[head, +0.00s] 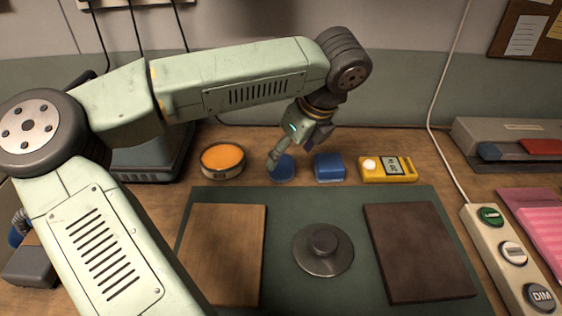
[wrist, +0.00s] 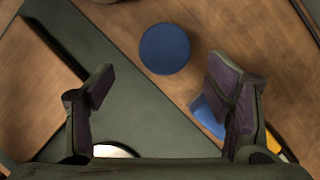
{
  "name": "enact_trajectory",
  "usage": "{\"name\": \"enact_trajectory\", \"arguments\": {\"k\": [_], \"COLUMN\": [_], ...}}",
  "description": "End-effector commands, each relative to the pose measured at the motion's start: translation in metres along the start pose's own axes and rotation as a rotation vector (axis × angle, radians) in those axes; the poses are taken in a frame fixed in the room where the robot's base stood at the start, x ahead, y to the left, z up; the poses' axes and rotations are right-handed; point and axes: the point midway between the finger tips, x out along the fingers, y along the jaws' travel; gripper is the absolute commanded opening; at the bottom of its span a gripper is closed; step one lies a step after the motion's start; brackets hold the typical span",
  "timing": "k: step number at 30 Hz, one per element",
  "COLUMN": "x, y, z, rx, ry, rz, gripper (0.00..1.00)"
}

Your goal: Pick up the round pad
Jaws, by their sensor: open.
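The round pad is a flat dark blue disc lying on the wooden table. In the head view the round pad (head: 283,169) is just behind the green mat, partly covered by a finger of my gripper (head: 290,158). In the wrist view the round pad (wrist: 165,49) is whole, at the upper middle, beyond the gap between my fingertips. My gripper (wrist: 160,90) is open and empty above the table. Its fingers stand apart to either side, and neither is seen touching the pad.
A blue block (head: 329,168) stands right of the pad, then a yellow device (head: 388,169). An orange-topped round tin (head: 222,159) stands left. The green mat (head: 285,215) in front bears two wooden boards and a metal knobbed disc (head: 323,252). A switch strip (head: 507,258) lies right.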

Motion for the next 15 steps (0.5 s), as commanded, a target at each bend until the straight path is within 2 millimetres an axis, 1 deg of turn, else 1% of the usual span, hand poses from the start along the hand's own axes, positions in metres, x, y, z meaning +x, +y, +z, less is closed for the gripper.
{"name": "enact_trajectory", "arguments": {"k": [3, 8, 12, 15], "x": [0.011, 0.022, 0.043, 0.057], "y": [0.0, -0.002, -0.005, -0.005], "z": [0.0, 0.003, 0.007, 0.007], "rx": [0.0, 0.001, 0.002, 0.002], "ry": [0.001, 0.004, 0.006, 0.003], "rz": [0.0, 0.0, 0.0, 0.0], "gripper": [0.73, 0.73, 0.73, 0.73]}}
